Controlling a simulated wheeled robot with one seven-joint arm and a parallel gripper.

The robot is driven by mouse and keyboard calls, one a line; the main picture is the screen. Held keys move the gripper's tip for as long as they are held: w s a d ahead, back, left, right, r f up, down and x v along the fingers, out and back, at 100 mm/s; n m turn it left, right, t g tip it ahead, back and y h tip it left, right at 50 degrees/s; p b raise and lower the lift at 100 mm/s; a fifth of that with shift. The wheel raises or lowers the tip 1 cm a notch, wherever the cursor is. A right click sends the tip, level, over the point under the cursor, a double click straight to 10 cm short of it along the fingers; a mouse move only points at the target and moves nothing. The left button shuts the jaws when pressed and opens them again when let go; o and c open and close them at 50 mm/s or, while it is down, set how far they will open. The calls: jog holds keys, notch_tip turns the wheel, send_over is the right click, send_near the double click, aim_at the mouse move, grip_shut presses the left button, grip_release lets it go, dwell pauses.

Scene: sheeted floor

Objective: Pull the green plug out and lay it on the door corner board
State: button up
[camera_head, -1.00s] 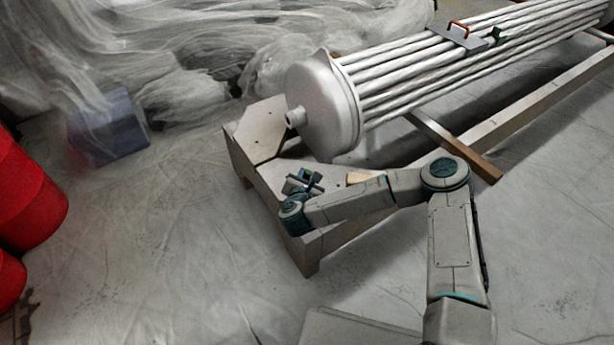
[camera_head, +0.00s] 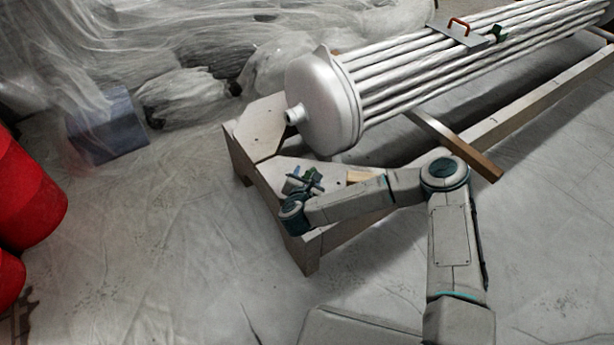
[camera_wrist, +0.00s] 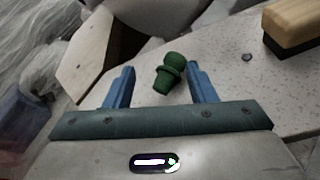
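The green plug (camera_wrist: 168,73), a small knobbed piece with a collar, shows in the wrist view between my two blue fingers. It appears to lie tilted on the pale speckled corner board (camera_wrist: 222,62), with a gap to each finger. My gripper (camera_wrist: 160,85) is open around it and seems to hold nothing. In the head view my gripper (camera_head: 305,180) is low over the near corner board (camera_head: 278,172) of the wooden frame. My wrist and fingers partly hide that spot, so the plug is hard to make out there.
A large grey vessel end (camera_head: 325,105) with a tube bundle (camera_head: 430,75) lies just behind the board. A plate with a red handle (camera_head: 458,35) and a green piece (camera_head: 497,35) sit on the tubes. A wood block (camera_wrist: 292,25) is right of my fingers. Red drums (camera_head: 28,190) stand left.

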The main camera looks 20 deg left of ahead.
jog(key=p+v, duration=0.5)
jog(key=v, duration=0.9)
jog(key=w+a+r+n+g+y+p, duration=0.1)
jog(key=w+r+n+y+p, duration=0.2)
jog(key=r+n, duration=0.4)
jog(key=w+a+r+n+g+y+p, duration=0.1)
jog(key=r+n+g+y+p, duration=0.15)
jog(key=r+n+p, duration=0.4)
jog(key=w+d+r+n+g+h+p, duration=0.25)
jog(key=d+r+n+p, duration=0.55)
jog(key=d+r+n, duration=0.5)
jog(key=s+d+r+n+g+h+p, duration=0.1)
jog(key=s+d+r+n+h+p, duration=0.2)
jog(key=d+r, duration=0.45)
jog(key=s+d+r+n+g+h+p, duration=0.1)
jog(key=s+d+r+n+g+p, duration=0.25)
jog(key=r, duration=0.75)
jog(key=s+d+r+n+p, duration=0.2)
jog(key=s+d+r+p, duration=0.1)
jog(key=s+d+r, duration=0.2)
jog(key=s+d+r+n+h+p, duration=0.1)
jog(key=s+d+r+n+p, duration=0.2)
jog(key=s+r, duration=0.5)
notch_tip(320, 180, up, 2)
jog(key=shift+d+p, duration=0.6)
jog(key=shift+d, duration=0.3)
